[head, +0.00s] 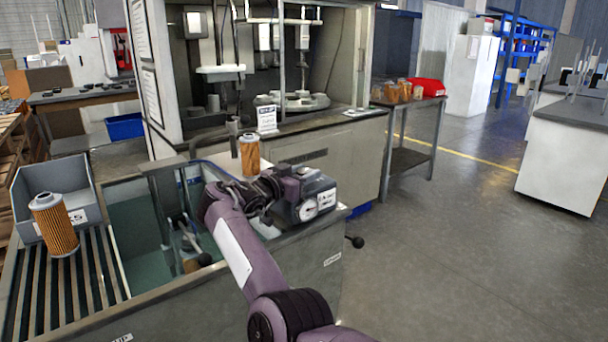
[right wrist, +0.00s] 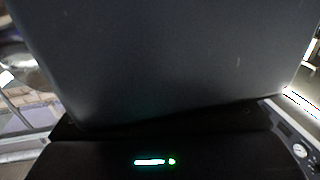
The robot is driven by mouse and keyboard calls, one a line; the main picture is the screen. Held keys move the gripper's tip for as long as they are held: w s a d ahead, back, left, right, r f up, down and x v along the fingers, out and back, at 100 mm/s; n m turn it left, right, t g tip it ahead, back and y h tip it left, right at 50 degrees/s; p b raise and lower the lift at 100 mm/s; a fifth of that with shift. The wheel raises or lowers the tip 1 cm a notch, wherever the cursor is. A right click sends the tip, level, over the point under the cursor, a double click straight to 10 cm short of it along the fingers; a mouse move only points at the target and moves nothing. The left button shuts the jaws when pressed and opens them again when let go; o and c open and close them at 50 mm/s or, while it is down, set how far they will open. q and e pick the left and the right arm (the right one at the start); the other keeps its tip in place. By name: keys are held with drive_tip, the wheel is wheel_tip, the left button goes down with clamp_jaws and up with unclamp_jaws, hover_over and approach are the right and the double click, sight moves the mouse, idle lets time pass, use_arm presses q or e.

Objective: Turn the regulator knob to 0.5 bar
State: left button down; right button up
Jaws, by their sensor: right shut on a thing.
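The regulator is a grey box (head: 318,190) on the right end of the wash bench. Its round white dial gauge (head: 308,210) faces the front, but the needle is too small to read. The gauge's panel also shows at the right edge of the right wrist view (right wrist: 299,150). My right gripper (head: 287,184) is at the left side of this box, shut on what appears to be the regulator knob. The arm and gripper hide most of the knob, so its setting cannot be read. A dark surface fills most of the right wrist view. My left gripper is out of view.
An orange filter cartridge (head: 250,155) stands behind my right gripper. Another (head: 55,224) stands on the slatted rack (head: 20,290) at left, by a grey bin (head: 85,195). An open basin (head: 140,255) lies left of my arm. The floor at right is clear.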

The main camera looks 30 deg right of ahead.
drive_tip(key=o, duration=1)
drive_tip(key=shift+a, duration=0.1)
drive_tip(key=v, duration=0.7)
drive_tip(key=shift+a, duration=0.25)
